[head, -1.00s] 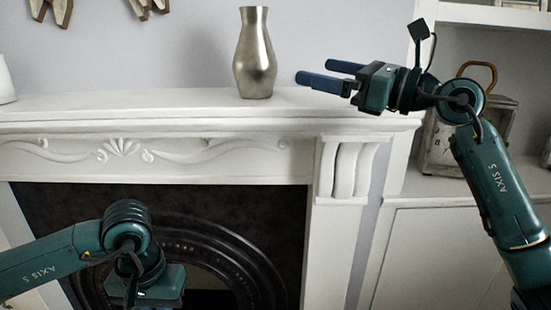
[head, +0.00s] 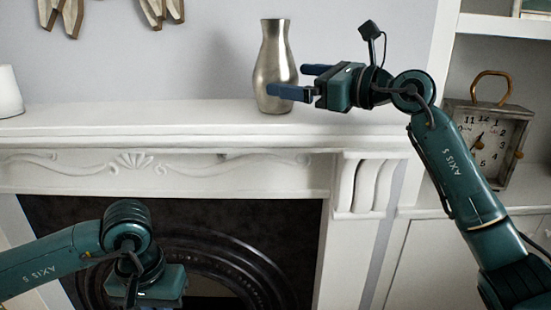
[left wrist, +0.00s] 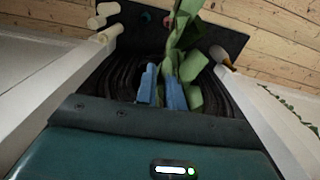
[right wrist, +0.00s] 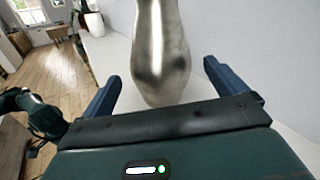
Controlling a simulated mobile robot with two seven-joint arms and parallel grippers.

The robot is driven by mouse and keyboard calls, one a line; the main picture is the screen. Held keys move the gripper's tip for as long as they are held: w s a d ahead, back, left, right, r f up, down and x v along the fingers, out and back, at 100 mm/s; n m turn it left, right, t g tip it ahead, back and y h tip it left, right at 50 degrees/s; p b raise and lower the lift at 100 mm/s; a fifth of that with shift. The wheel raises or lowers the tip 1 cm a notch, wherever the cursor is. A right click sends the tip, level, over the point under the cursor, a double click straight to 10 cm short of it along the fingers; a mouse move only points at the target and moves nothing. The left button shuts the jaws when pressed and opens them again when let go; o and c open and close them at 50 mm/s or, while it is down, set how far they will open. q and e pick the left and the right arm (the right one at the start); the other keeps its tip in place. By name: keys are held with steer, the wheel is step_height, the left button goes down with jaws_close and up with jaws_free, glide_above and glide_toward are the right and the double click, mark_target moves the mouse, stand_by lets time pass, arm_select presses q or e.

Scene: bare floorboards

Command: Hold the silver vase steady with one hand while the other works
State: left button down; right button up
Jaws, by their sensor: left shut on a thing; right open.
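The silver vase (head: 274,62) stands upright on the white mantel shelf. My right gripper (head: 286,80) is open at the vase's lower body, and its near finger crosses in front of the vase in the head view. In the right wrist view the vase (right wrist: 160,50) stands between the two spread fingers, with a gap showing on each side. My left gripper (left wrist: 162,78) is low in front of the fireplace, its fingers below the head view's edge. In the left wrist view it is shut on a green, folded, leaf-like thing (left wrist: 187,45), partly hidden by the fingers.
The white mantel shelf (head: 150,118) is clear to the left of the vase, up to a white cylinder (head: 8,92) at its left end. A wooden clock (head: 487,140) stands on the right-hand shelving behind my right arm. The dark fireplace (head: 230,230) opens below the mantel.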

mark_target(275, 76)
arm_select(q)
steer(key=shift+r+p, duration=0.7)
steer(key=shift+r, duration=0.25)
arm_select(e)
steer(key=shift+x, duration=2.75)
steer(key=c, duration=1.4)
steer(key=o, duration=1.4)
steer(key=shift+d, duration=0.1)
